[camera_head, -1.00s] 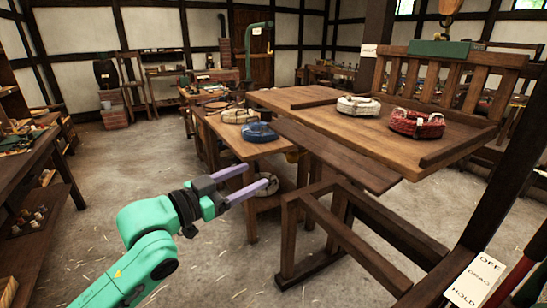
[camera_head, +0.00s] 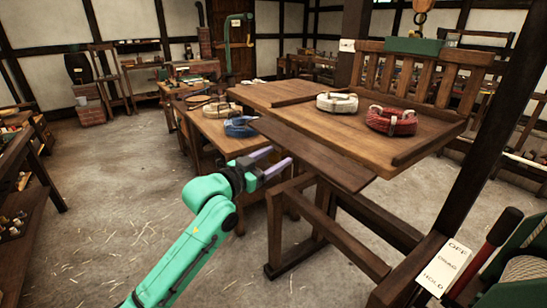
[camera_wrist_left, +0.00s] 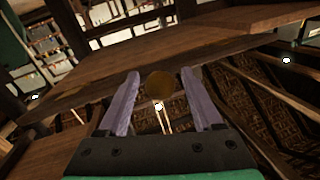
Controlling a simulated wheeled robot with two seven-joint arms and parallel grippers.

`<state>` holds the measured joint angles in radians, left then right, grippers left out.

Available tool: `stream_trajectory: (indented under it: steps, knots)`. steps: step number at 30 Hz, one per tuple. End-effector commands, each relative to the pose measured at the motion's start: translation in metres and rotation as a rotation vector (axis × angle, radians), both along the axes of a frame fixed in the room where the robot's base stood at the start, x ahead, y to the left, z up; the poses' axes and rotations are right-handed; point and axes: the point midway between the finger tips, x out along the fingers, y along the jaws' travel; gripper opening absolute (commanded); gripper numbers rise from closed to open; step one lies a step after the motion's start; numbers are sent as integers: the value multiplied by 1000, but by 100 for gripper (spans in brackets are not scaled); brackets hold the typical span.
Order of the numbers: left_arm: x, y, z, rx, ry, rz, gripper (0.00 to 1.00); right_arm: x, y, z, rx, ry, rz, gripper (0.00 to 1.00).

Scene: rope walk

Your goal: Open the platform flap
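The platform (camera_head: 330,130) is a raised brown wooden deck right of centre. A darker plank, which looks like its flap (camera_head: 315,153), runs along its near left edge and lies about level with it. My left gripper (camera_head: 281,157) is open at the near left side of this plank, its purple fingers pointing at its edge. In the left wrist view my left gripper (camera_wrist_left: 159,88) has its fingers apart, with the dark plank edge beyond. A blurred brown round thing (camera_wrist_left: 159,84) shows between the fingers; I cannot tell whether it is near. My right gripper is out of view.
A cream rope coil (camera_head: 337,103) and a red coil (camera_head: 391,120) sit on the platform. A blue coil (camera_head: 240,127) lies on the lower table to its left. A dark timber frame (camera_head: 330,235) stands below. A lettered sign (camera_head: 443,264) is at right. The left floor is clear.

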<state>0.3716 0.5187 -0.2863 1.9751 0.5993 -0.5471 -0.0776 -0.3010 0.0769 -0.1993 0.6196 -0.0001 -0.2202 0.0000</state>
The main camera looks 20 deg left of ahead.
Motion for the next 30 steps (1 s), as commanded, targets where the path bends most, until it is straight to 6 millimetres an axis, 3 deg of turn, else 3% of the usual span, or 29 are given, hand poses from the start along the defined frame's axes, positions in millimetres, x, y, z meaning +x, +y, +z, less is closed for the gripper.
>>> stream_trajectory:
  steps: [1,4,5,30]
  knots:
    - [0,0,0,0,0,0,44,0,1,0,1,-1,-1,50]
    - [0,0,0,0,0,0,6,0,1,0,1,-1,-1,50]
    - [0,0,0,0,0,0,0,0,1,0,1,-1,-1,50]
    - [0,0,0,0,1,0,0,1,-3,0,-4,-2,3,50]
